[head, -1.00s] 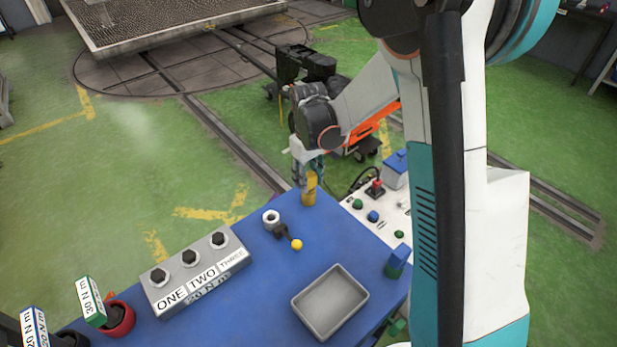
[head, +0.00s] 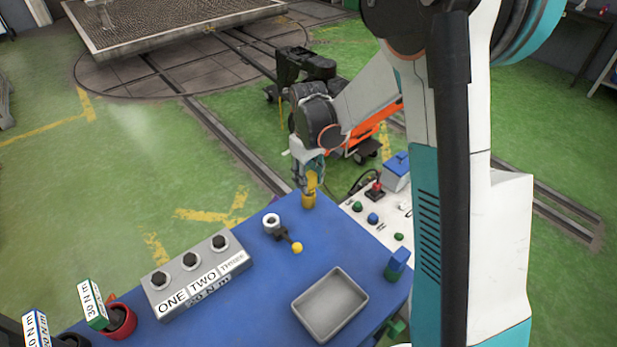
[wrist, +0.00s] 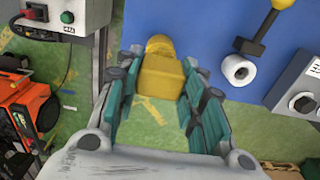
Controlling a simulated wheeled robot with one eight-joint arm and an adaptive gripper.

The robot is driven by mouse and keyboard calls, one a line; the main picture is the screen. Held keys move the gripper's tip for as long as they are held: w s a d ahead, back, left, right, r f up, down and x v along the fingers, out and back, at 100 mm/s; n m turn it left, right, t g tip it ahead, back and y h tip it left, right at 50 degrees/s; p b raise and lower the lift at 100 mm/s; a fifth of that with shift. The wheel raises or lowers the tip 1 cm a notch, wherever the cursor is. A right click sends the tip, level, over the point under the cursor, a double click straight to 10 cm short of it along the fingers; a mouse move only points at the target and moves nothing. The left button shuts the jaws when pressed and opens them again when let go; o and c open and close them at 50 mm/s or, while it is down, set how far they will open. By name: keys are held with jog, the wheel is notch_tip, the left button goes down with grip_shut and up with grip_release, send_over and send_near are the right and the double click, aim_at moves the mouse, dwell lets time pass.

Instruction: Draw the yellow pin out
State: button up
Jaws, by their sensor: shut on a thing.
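The yellow pin (head: 311,184) stands at the far corner of the blue table, with a wider yellow base (head: 308,201) below it. My gripper (head: 308,180) is at its upper part and shut on it. In the wrist view the yellow pin (wrist: 162,76) sits between the teal finger pads of my gripper (wrist: 165,95). My fingers hide part of the pin in the head view. I cannot tell how deep the pin sits.
On the blue table (head: 265,290) are a white ring (head: 271,220) with a yellow-knobbed lever (head: 297,248), a grey tray (head: 330,302) and a grey block with several bolts (head: 195,265). A white control panel (head: 385,210) with buttons adjoins on the right. Green floor lies beyond.

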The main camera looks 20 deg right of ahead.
jog(key=shift+r+p, duration=1.6)
jog(key=shift+r, duration=1.2)
jog(key=shift+r, duration=0.1)
jog(key=shift+r+p, duration=1.55)
jog(key=shift+r, duration=0.85)
